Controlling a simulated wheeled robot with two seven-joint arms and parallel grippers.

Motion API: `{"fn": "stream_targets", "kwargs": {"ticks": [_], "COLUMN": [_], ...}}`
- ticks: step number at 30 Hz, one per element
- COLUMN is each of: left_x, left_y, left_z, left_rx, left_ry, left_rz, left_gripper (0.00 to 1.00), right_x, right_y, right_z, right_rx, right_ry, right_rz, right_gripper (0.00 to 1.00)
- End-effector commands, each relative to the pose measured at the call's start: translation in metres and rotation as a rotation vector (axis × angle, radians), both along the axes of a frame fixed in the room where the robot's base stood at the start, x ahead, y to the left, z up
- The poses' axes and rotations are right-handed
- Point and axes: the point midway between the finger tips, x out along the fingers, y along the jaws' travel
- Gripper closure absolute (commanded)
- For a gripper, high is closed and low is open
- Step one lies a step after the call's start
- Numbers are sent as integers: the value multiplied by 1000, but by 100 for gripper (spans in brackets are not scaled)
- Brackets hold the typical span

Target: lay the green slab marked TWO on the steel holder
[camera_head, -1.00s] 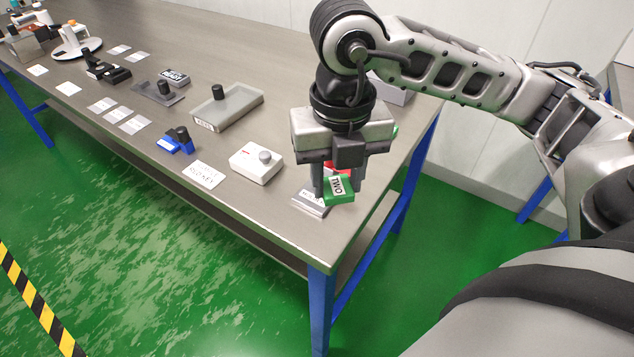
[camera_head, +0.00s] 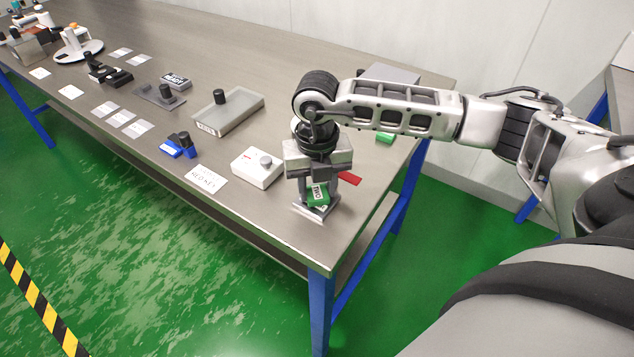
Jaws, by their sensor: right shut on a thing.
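The green slab marked TWO (camera_head: 318,199) is between the fingers of my right gripper (camera_head: 317,190), which is shut on it. Its white label faces the camera. The steel holder (camera_head: 322,213) lies near the table's front right corner, directly under the slab, and is partly hidden by the slab and fingers. I cannot tell whether the slab touches the holder or hangs just above it. My left gripper is not in view.
A white box with a grey knob (camera_head: 257,168) stands just left of the gripper. A red piece (camera_head: 349,178) lies to its right, and a green piece (camera_head: 384,137) is farther back. The table's front edge (camera_head: 262,234) is close.

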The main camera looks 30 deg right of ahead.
Motion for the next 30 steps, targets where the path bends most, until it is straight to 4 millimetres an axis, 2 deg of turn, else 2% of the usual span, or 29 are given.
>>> {"fn": "stream_targets", "kwargs": {"ticks": [9, 10, 11, 19, 23, 26, 30], "left_x": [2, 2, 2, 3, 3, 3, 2], "left_y": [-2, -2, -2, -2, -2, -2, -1], "left_z": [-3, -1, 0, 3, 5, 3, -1], "left_rx": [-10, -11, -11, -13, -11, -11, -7], "left_ry": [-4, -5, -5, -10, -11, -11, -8], "left_rz": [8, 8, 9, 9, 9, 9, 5], "left_gripper": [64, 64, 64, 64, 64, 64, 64], "right_x": [0, 0, 0, 0, 1, 1, 1], "right_y": [0, 0, 0, 0, 1, 0, 0], "right_z": [-5, -4, -3, -2, 6, 21, 52], "right_rx": [1, 1, 1, 1, 1, 1, 0], "right_ry": [0, 0, 0, 0, -3, -5, -6], "right_rz": [0, 0, 0, 0, 0, 1, 1], "right_gripper": [84, 57, 54, 54, 54, 54, 54]}}
